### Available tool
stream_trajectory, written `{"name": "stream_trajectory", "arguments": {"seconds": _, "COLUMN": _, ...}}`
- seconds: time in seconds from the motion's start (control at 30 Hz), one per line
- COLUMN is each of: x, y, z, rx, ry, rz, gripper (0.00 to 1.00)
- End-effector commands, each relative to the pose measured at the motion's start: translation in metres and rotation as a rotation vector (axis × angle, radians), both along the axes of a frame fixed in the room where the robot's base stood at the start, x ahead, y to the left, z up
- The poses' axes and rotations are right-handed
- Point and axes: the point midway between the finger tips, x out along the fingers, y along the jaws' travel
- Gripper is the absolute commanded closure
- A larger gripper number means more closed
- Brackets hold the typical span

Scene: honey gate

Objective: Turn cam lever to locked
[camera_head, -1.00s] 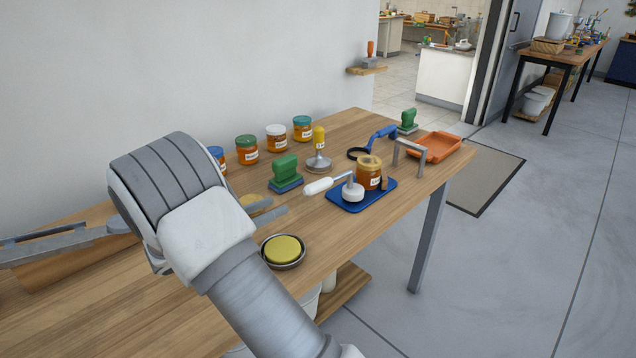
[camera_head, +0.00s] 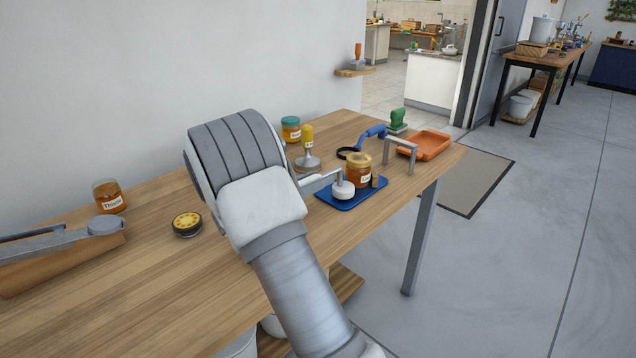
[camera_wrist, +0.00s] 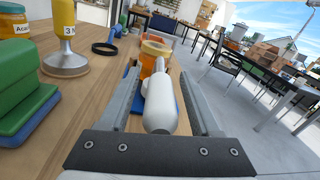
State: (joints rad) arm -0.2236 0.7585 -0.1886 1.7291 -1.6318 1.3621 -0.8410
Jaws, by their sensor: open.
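The cam lever appears to be the white-handled lever on the blue base (camera_head: 366,196), beside an amber honey jar (camera_head: 359,172). In the head view its round white end (camera_head: 343,190) shows next to the jar, while its handle is hidden by my arm. In the wrist view the white handle (camera_wrist: 160,106) lies lengthwise between the fingers of my gripper (camera_wrist: 160,76), pointing back toward the palm. The fingers are apart, one on each side of the handle, with a visible gap. The jar (camera_wrist: 155,52) stands beyond the fingertips. My gripper is mostly hidden in the head view.
A green-handled block (camera_wrist: 22,95) and a yellow-handled stamp (camera_wrist: 66,45) stand left of my gripper. A grey bracket (camera_head: 400,150), orange tray (camera_head: 424,145) and blue-handled magnifier (camera_head: 365,140) lie beyond the jar. A Thistle jar (camera_head: 109,197) and dark-rimmed disc (camera_head: 187,224) are at left.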

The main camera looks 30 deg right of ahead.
Motion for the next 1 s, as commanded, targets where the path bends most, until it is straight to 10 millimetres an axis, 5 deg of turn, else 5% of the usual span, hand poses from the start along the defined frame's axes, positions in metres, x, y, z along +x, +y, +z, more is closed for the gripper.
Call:
{"name": "stream_trajectory", "arguments": {"seconds": 0.4, "x": 0.002, "y": -0.0085, "z": 0.0003, "rx": 0.001, "ry": 0.0, "rz": 0.0, "gripper": 0.38}}
{"name": "stream_trajectory", "arguments": {"seconds": 0.73, "x": 0.0019, "y": -0.0082, "z": 0.0003, "rx": 0.0, "ry": 0.0, "rz": 0.0, "gripper": 0.97}}
{"name": "stream_trajectory", "arguments": {"seconds": 1.0, "x": 0.0019, "y": -0.0081, "z": 0.0002, "rx": 0.001, "ry": 0.0, "rz": 0.0, "gripper": 1.0}}
